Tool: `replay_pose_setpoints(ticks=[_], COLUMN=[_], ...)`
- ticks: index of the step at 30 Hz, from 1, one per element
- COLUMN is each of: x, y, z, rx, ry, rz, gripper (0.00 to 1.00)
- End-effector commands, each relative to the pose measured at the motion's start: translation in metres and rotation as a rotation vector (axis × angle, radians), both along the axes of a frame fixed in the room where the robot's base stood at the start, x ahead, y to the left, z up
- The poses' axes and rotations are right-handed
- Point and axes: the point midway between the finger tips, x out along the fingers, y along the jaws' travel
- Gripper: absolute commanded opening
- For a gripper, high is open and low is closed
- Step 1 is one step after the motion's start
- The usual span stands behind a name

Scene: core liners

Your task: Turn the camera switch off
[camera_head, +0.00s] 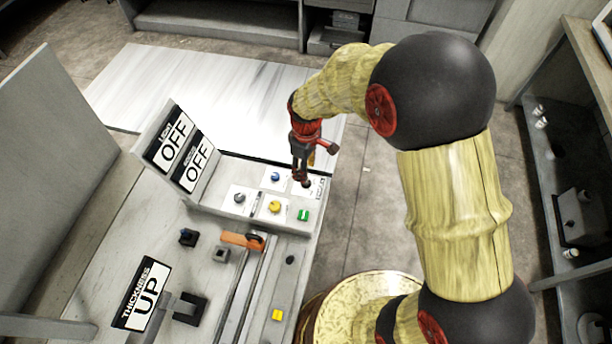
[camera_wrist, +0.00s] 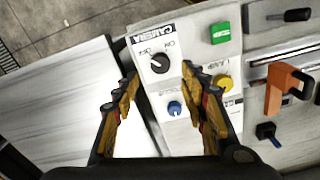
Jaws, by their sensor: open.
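The camera switch (camera_wrist: 160,63) is a black rotary knob on a white plate marked CAMERA, with OFF and ON printed beside it, upside down in the wrist view. Which mark the knob points to is hard to tell. My gripper (camera_wrist: 159,74) is open, with one finger to each side of the knob and nothing held. In the head view my gripper (camera_head: 301,182) points down over the right back corner of the control panel (camera_head: 236,211) and mostly hides the knob. Whether the fingers touch the knob is unclear.
Close by are a blue knob (camera_head: 276,176), a yellow knob (camera_head: 274,207), a green button (camera_head: 303,215) and a grey knob (camera_head: 239,198). An orange handle (camera_head: 243,240) sits in front. Two OFF signs (camera_head: 183,152) stand at the panel's left. Open floor lies to the right.

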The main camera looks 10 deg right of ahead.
Motion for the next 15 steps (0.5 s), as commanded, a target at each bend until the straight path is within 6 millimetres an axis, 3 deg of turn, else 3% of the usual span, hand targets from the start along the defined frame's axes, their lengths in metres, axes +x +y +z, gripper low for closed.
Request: replay_pose_setpoints(ticks=[6,15], x=[0.000,-0.001], y=[0.000,0.000], z=[0.036,0.051], rx=[0.001,0.000], ry=[-0.001,0.001], rz=[0.000,0.000], gripper=[0.43,0.43])
